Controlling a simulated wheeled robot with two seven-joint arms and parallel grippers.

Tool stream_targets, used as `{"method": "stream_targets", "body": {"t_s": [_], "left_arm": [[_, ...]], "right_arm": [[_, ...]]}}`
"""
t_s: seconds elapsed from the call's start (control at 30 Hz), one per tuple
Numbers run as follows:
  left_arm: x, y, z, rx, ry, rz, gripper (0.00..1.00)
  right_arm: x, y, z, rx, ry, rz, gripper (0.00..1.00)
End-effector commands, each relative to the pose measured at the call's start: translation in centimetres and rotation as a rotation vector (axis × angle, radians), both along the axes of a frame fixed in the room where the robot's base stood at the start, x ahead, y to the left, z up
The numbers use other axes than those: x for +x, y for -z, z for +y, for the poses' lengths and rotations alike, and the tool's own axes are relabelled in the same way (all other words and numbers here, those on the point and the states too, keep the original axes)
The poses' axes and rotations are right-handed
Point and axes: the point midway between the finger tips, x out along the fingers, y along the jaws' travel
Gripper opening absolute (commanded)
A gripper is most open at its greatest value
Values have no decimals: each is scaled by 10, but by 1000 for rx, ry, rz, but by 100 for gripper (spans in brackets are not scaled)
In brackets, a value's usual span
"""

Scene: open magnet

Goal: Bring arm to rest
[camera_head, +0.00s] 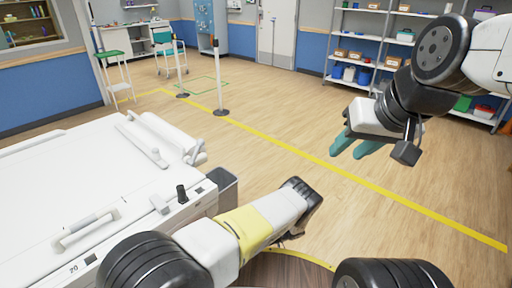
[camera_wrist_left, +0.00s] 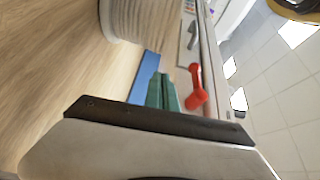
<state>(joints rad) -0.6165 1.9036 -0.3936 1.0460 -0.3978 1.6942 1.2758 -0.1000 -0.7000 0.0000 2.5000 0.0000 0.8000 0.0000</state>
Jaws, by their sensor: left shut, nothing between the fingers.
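My right gripper (camera_head: 355,147) hangs in the air at the right of the head view, over bare floor. Its two teal fingers point down-left with a gap between them and nothing held. My left arm (camera_head: 252,228), with a yellow band, reaches in low in the head view beside the white equipment; its fingers are hidden there. The left wrist view shows the left gripper's teal fingers (camera_wrist_left: 162,92) together and empty. A red handle (camera_wrist_left: 196,88) appears just right of them; whether they touch I cannot tell.
A white bed-like machine (camera_head: 60,185) fills the left, with a black knob (camera_head: 182,193) near its corner. Posts (camera_head: 219,80) stand on the floor behind. Shelves (camera_head: 372,50) line the back right. The wooden floor in the middle, crossed by a yellow line, is clear.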

Motion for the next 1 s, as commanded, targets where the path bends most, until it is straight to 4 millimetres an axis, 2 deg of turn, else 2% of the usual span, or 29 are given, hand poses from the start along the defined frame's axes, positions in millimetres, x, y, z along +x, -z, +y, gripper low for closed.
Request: {"method": "stream_targets", "body": {"t_s": [0.17, 0.27, 0.4, 0.6, 0.8, 1.0], "left_arm": [[14, -20, -6, -73, -41, -5, 0], [30, -48, -12, -178, -90, -9, 0], [51, -95, -19, -364, -155, -18, 0], [71, -167, -23, -634, -202, -48, 0], [77, -241, -22, -895, -192, -103, 0], [70, -313, -17, -1135, -125, -180, 0]], "right_arm": [[0, 0, 0, 0, 0, 0, 36], [0, 0, 0, 0, 0, 0, 36], [0, 0, 0, 0, 0, 0, 36], [0, 0, 0, 0, 0, 0, 36], [0, 0, 0, 0, 0, 0, 36], [0, 0, 0, 0, 0, 0, 36]]}}
